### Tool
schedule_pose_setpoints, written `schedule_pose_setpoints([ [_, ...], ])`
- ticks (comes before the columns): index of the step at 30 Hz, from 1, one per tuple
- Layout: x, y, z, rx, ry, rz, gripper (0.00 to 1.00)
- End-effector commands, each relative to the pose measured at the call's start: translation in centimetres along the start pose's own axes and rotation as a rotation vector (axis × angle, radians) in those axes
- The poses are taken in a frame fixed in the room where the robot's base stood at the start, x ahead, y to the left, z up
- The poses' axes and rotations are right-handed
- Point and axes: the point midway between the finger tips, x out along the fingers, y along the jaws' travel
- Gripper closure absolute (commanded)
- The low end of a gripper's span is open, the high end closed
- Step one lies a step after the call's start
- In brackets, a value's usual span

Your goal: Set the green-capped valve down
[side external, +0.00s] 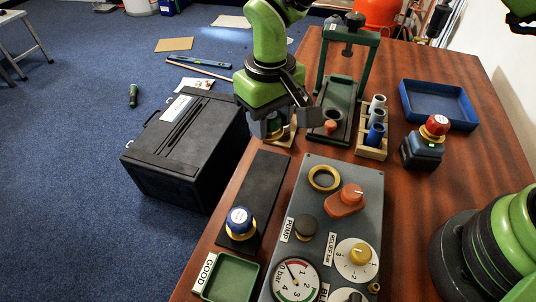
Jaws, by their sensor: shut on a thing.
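My gripper (280,118) is at the table's left edge, pointing down, beside the green press frame. It is shut on a small part with a grey and brass look (273,126), which I take to be the green-capped valve. Its cap is mostly hidden by the jaws, so I cannot make out its green. The part is just over or on a light wooden block (285,139); I cannot tell whether it touches. A blue-capped valve (240,222) stands upright on a long black strip (264,180). A red-capped valve (437,126) sits on a dark block at the right.
A grey panel (325,200) with gauge and knobs fills the front. A green tray (230,278) labelled GOOD is at front left. The press (345,85), a wooden rack of cylinders (371,150) and an empty blue tray (439,104) stand behind. A black case (190,150) is left of the table.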

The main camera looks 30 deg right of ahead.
Motion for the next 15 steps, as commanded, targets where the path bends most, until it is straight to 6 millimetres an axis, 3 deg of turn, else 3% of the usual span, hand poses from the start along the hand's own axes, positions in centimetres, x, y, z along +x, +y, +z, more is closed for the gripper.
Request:
schedule_pose_setpoints([
  [3, 2.4, 0.0, 0.1, 0.001, -0.005, 0.001, 0.85],
  [15, 7.3, -0.1, 0.1, 0.000, -0.001, 0.000, 0.85],
])
